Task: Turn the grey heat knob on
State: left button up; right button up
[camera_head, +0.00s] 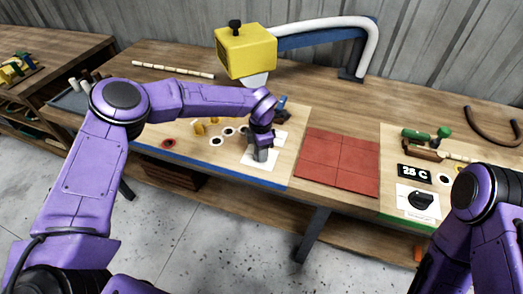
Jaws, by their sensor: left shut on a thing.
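My left gripper (262,152) points down over a white plate (259,178) on the pale board at the middle of the bench. It is shut on the grey heat knob (261,155), which is mostly hidden by the fingers, so its turn angle cannot be told. My right arm rises at the lower right, and its gripper is out of view.
A yellow box-shaped head (246,52) with a white hose (345,24) hangs behind my left gripper. A red tiled mat (338,162) lies to the right. Further right are a black display reading 28 C (414,174) and a black dial (421,200).

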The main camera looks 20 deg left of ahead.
pick_arm(q)
jog(key=shift+m, duration=2.2)
jog(key=o, duration=1.1)
jog(key=shift+c, duration=0.2)
jog(key=shift+r, duration=0.25)
notch_tip(320, 180, up, 10)
jog(key=b, duration=0.2)
